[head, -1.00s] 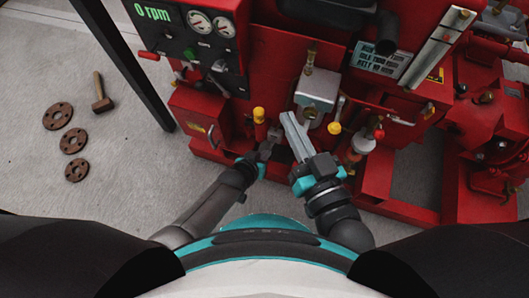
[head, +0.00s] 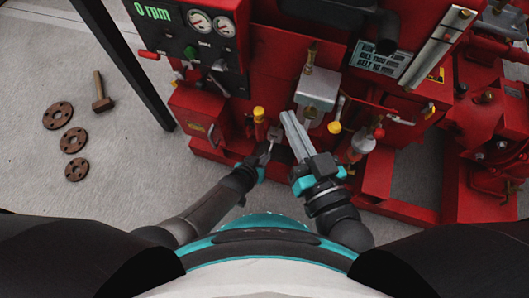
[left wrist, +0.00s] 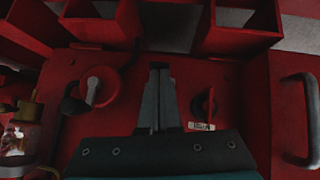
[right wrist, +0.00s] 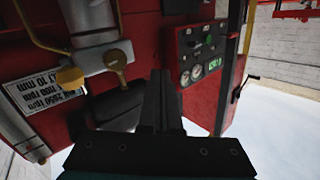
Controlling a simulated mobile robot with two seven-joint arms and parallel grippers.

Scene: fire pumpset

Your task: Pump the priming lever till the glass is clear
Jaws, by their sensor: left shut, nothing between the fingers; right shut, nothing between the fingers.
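A small pale glass bowl (head: 359,146) sits low on the red pumpset, right of my right gripper. A similar glass (left wrist: 14,140) under a brass fitting is at the left edge of the left wrist view; I cannot tell how clear it is. My left gripper is shut and empty, low before the red panel. My right gripper (head: 286,117) is shut and empty, beside the grey filter housing (head: 317,90).
The gauge panel (head: 198,45) reads 0 rpm at the upper left. A yellow-capped fitting (head: 259,115) is close to my left gripper. A hammer (head: 101,92) and rusty flanges (head: 74,141) lie on the floor at left. A handle (left wrist: 300,118) is at right in the left wrist view.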

